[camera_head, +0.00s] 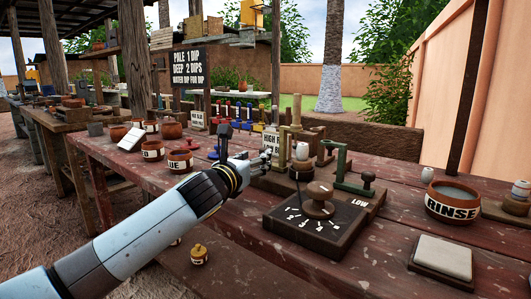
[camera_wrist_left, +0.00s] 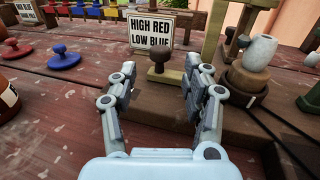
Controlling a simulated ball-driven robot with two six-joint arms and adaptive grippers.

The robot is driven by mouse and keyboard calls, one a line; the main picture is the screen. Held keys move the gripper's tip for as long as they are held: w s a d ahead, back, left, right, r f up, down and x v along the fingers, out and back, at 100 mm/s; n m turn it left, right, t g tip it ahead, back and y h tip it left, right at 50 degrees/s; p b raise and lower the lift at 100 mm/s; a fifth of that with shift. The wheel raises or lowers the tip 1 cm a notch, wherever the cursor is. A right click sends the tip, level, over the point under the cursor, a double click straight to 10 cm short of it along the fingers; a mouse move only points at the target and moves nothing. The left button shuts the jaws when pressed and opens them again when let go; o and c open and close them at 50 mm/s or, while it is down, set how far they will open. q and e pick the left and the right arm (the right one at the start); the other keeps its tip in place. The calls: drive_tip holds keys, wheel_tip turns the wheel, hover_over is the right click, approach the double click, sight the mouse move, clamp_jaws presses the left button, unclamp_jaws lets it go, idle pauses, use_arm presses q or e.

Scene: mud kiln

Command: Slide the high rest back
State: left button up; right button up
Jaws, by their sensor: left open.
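The high rest (camera_head: 283,147) is a tan upright post with a tan bar on a dark wooden block. In the left wrist view its post (camera_wrist_left: 213,35) rises just right of centre, and a dark brown knob (camera_wrist_left: 159,62) stands on its low tan bar. My left gripper (camera_head: 261,164) is open and empty, reaching to the block from the left. In the left wrist view its open fingers (camera_wrist_left: 166,75) point at the knob, one to each side; I cannot tell whether they touch it. In the head view the gripper hides the knob. My right gripper is out of view.
A green low rest (camera_head: 342,162) with a knob stands to the right, by a pale cup on a pedestal (camera_head: 302,158). A numbered dial box (camera_head: 317,222) is in front. A sign (camera_wrist_left: 151,30) stands behind the knob. A rinse bowl (camera_head: 452,203) sits right.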

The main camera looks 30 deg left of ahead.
sight(264, 148)
use_arm(q)
drive_tip(key=w, duration=0.3)
drive_tip(key=w+a, duration=0.1)
drive_tip(key=w, duration=0.1)
drive_tip(key=shift+f+b, duration=0.1)
drive_tip(key=shift+b, duration=0.2)
drive_tip(key=shift+w, duration=0.55)
drive_tip(key=shift+w+a, duration=0.1)
drive_tip(key=shift+c, duration=1.7)
drive_tip(key=c, duration=0.7)
drive_tip(key=shift+w+f, duration=0.1)
clamp_jaws()
drive_tip(key=shift+f, duration=0.1)
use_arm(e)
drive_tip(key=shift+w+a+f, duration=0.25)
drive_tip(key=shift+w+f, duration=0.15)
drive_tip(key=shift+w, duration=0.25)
